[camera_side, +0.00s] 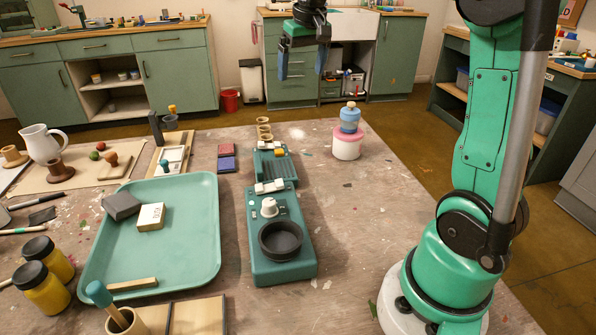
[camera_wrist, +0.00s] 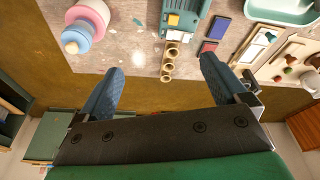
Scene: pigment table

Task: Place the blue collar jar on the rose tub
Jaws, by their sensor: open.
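The blue collar jar (camera_side: 350,117) stands upright on top of the rose tub (camera_side: 346,145), near the right back part of the table. The tub is white with a pink rim, and the jar has a small tan knob on top. In the wrist view the jar (camera_wrist: 76,38) and the tub (camera_wrist: 90,14) show at the upper left. My gripper (camera_side: 304,70) is open and empty, raised above and behind the table, apart from the jar. Its two blue fingers (camera_wrist: 165,78) are spread wide in the wrist view.
A green device (camera_side: 282,232) with a dark round dish stands mid-table. A teal tray (camera_side: 190,245) holds a grey block and a cream block. Several small tan rings (camera_side: 264,129) stand behind the device. The table (camera_side: 375,215) is clear in front of the tub.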

